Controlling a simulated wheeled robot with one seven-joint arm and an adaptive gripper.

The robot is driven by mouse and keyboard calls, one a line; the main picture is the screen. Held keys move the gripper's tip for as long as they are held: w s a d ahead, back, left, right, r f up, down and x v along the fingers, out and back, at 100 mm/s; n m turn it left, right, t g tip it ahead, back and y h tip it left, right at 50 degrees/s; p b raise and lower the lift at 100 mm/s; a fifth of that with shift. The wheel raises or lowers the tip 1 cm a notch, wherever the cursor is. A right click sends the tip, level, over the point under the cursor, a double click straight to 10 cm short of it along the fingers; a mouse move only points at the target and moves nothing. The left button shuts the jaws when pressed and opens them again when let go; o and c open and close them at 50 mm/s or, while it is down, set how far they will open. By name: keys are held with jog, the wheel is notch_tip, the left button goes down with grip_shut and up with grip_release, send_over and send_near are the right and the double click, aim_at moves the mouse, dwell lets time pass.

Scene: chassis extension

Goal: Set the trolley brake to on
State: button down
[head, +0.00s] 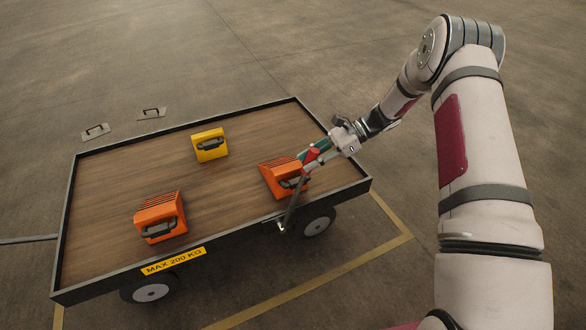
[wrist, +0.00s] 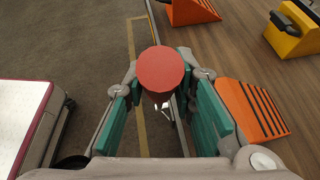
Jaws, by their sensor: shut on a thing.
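The trolley (head: 254,119) has a wooden deck with a dark rim and small wheels. Its brake lever is a grey metal rod (head: 290,214) at the near right edge, topped by a red cylindrical grip (head: 311,157). The rod leans up and to the right from the trolley's side. My gripper (head: 321,151) is at the red grip, its green-padded fingers on either side. In the wrist view the red grip (wrist: 160,72) sits between the fingers (wrist: 165,105), its round end toward the camera. The rod below is mostly hidden by the grip there.
An orange wheel chock (head: 279,180) lies on the deck close beside the lever. Another orange chock (head: 160,218) and a yellow chock (head: 210,145) lie further left. A yellow floor line (head: 330,280) runs along the near side. Two flat metal fittings (head: 96,131) lie on the floor behind.

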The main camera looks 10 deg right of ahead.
jog(key=shift+w+d+f+y+b, duration=0.2)
jog(key=shift+d+f+b, duration=0.1)
jog(key=shift+d, duration=0.3)
jog(key=shift+w+d+f+y+b, duration=0.1)
jog(key=shift+d+f+y+b, duration=0.15)
jog(key=shift+d, duration=0.4)
jog(key=c, duration=1.3)
grip_release()
jog(key=shift+d, duration=0.1)
jog(key=shift+c, duration=0.2)
jog(key=v, duration=1.2)
jog(key=shift+w, duration=0.1)
